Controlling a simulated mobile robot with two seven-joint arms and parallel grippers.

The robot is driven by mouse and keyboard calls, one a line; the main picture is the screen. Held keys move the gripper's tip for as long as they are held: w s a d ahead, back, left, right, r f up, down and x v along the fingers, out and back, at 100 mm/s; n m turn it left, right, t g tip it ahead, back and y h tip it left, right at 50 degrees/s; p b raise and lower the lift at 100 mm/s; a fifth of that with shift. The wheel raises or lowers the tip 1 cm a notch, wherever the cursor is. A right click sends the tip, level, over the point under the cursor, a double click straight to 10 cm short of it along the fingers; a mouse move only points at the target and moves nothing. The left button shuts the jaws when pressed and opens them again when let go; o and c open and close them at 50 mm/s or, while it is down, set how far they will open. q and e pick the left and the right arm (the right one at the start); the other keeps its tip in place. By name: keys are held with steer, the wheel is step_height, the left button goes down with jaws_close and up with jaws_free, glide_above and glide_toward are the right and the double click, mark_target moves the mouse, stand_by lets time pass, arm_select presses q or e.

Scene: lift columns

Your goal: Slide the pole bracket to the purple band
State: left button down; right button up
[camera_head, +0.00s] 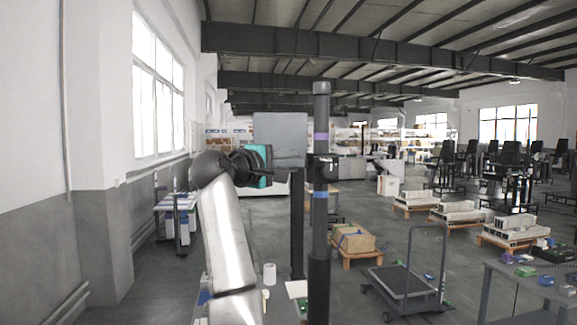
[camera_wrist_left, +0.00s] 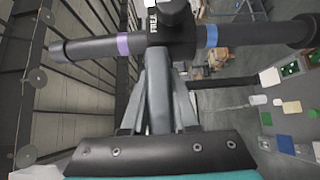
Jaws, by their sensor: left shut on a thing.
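A dark upright pole (camera_head: 320,235) stands in front of me, with a purple band (camera_head: 321,137) above and a blue band (camera_head: 320,194) below. The black pole bracket (camera_head: 323,170) is around the pole between the bands, nearer the blue one. In the left wrist view the pole runs sideways, with the bracket (camera_wrist_left: 170,38) between the purple band (camera_wrist_left: 123,44) and the blue band (camera_wrist_left: 211,36); a dark knob (camera_wrist_left: 176,13) is on it. My left gripper (camera_wrist_left: 158,85) is shut on the bracket's grey handle. My right gripper is not in view.
A shorter dark post (camera_head: 297,225) stands just left of the pole. A flat cart (camera_head: 403,282) and a wooden crate on a pallet (camera_head: 353,241) are to the right. A wall with windows (camera_head: 157,90) is at left.

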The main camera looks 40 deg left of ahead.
arm_select(q)
step_height(320, 180, up, 5)
steer(key=p, duration=0.2)
steer(key=shift+s+a+f+p, duration=0.1)
steer(key=shift+f+p, duration=0.1)
steer(key=shift+p, duration=0.2)
steer(key=shift+f, duration=0.1)
steer(key=c, duration=0.7)
jaws_free()
steer(key=shift+f, duration=0.1)
steer(key=shift+s+f+b, duration=0.1)
steer(key=shift+s+b, duration=0.25)
steer(key=shift+s, duration=0.15)
steer(key=s+b, duration=0.1)
steer(key=s, duration=0.3)
steer(key=s+d+b, duration=0.1)
steer(key=s, duration=0.4)
steer(key=s+b, duration=0.2)
steer(key=s, duration=0.3)
steer(key=shift+d, duration=0.15)
